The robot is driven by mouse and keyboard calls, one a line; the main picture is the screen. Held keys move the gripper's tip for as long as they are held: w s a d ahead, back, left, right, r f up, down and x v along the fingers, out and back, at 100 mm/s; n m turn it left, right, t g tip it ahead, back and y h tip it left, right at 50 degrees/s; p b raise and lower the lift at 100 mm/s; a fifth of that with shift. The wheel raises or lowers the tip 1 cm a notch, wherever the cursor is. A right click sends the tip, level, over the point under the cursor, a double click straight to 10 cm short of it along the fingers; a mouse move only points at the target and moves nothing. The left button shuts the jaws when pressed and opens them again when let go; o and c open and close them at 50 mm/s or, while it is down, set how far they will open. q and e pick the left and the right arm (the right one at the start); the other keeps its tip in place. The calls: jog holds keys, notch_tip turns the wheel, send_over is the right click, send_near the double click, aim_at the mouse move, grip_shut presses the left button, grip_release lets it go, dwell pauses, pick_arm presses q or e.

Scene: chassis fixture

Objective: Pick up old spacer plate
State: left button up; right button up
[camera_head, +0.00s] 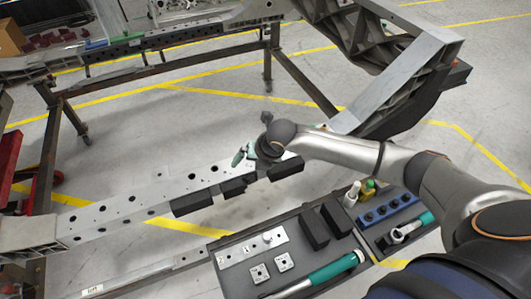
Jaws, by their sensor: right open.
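My right gripper (246,155) is over the near chassis rail (155,195), its arm coming in from the right. Its fingers point down and left near the rail's top face, and they are open. I cannot tell whether they touch the rail. No spacer plate shows clearly between the fingers; the gripper and wrist hide part of the rail there. Two small square metal plates (260,273) (284,262) lie in the dark tray (232,289), beside a longer metal plate (238,253). I cannot tell from their look which plate is the old spacer. My left gripper is out of view.
Black blocks (194,204) sit along the rail's near side. The tray also holds black blocks (314,228) and a green-handled tool (334,269). To its right are small bottles (352,194), a blue socket holder (388,209) and a ratchet (408,229). A stand (300,80) rises behind.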

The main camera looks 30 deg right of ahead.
jog(key=w+d+r+n+h, duration=0.25)
jog(key=d+r+n, duration=0.2)
jog(key=d, duration=0.45)
jog(key=shift+g, duration=0.4)
jog(key=x, duration=0.3)
jog(key=b+x, duration=0.1)
jog(key=x, duration=0.2)
jog(key=shift+w+a, duration=0.1)
jog(key=shift+w, duration=0.35)
jog(key=shift+b+x, duration=0.35)
jog(key=shift+x, duration=2.4)
jog(key=shift+w+a, duration=0.1)
jog(key=shift+a, duration=0.05)
jog(key=shift+r, duration=0.1)
grip_shut()
